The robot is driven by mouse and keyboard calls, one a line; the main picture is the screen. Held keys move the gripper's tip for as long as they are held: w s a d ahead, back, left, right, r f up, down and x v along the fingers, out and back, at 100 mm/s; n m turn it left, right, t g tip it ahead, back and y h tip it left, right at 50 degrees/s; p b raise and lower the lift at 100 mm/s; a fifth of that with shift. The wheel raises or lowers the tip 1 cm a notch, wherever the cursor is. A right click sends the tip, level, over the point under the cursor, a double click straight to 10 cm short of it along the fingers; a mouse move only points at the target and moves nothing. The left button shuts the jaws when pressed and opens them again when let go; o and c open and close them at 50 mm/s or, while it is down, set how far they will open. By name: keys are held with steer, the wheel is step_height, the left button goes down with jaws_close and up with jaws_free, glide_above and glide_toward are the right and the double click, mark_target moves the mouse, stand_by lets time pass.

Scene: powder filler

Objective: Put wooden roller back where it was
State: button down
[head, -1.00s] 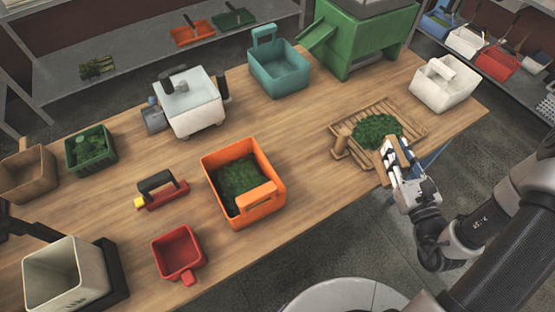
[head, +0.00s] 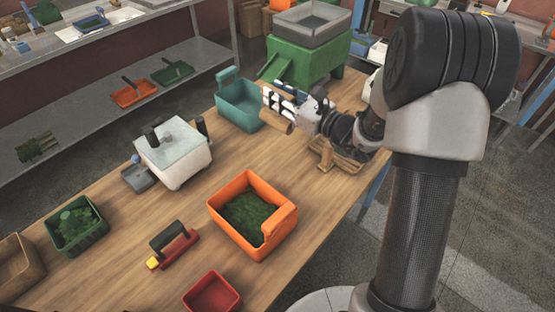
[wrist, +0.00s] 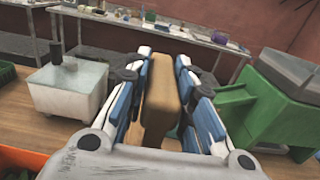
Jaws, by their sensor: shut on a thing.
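My gripper (head: 284,104) is raised above the table's far part, shut on the wooden roller (head: 276,123). In the wrist view, the brown roller (wrist: 159,94) stands between the two blue-and-white fingers. A slatted wooden tray (head: 349,164) lies below and right of my gripper in the head view, largely hidden by my arm. A short wooden peg (head: 326,157) stands at its left side. The green material on the tray is hidden now.
A teal bin (head: 238,112) stands just left of my gripper, with a green machine (head: 300,62) behind. A white lidded machine (head: 174,152) and an orange bin (head: 270,238) of green material stand nearer. The tabletop between them is clear.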

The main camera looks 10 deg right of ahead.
step_height(320, 180, down, 19)
steer(key=b, duration=0.5)
steer(key=shift+f, duration=0.2)
steer(key=c, duration=1.4)
jaws_free()
steer(key=shift+o, duration=0.2)
